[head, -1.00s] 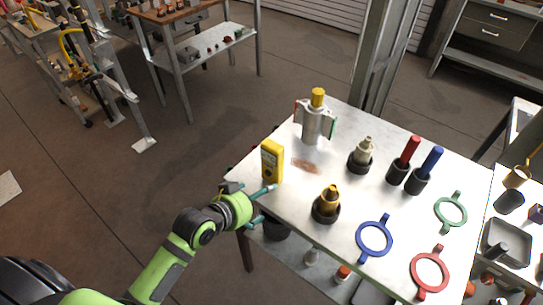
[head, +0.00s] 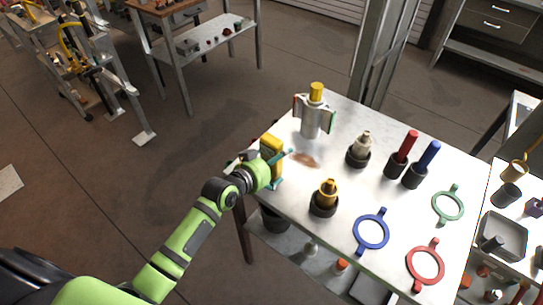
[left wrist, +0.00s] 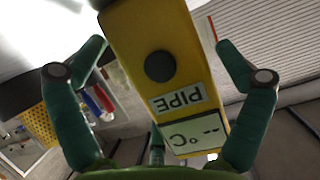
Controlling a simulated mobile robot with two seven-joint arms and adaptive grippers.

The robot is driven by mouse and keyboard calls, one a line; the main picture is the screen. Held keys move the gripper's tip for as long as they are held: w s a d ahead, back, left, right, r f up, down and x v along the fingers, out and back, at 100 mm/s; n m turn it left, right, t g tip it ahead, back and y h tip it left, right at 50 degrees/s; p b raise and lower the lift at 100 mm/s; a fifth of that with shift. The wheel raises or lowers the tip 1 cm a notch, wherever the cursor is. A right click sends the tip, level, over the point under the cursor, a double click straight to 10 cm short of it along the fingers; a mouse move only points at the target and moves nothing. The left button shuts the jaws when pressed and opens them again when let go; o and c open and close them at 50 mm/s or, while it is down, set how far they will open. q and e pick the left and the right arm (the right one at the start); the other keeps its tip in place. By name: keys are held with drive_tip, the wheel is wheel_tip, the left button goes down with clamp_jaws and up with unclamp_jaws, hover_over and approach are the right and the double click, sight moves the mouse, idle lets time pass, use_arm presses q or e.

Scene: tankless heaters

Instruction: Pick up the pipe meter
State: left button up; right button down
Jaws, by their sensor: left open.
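The pipe meter (head: 268,146) is a yellow handheld device standing upright at the left edge of the metal table. In the left wrist view the meter (left wrist: 160,62) fills the middle, with a dark round knob, a "PIPE" label and a display reading °C. My left gripper (head: 282,167) is at the meter in the head view, partly covering it. Its green fingers are open, one on each side of the meter in the left wrist view (left wrist: 160,62), with visible gaps. My right gripper is not in view.
On the metal table (head: 300,190) stand a silver cylinder with a yellow top (head: 312,115), a brass fitting (head: 326,195), a pale fitting (head: 361,147), and red (head: 407,150) and blue (head: 427,160) handled tools. Blue (head: 371,232), green (head: 447,205) and red (head: 425,265) rings lie to the right.

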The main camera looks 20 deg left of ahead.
use_arm(q)
drive_tip(key=c, duration=1.2)
drive_tip(key=shift+r, duration=0.1)
drive_tip(key=shift+r, duration=0.1)
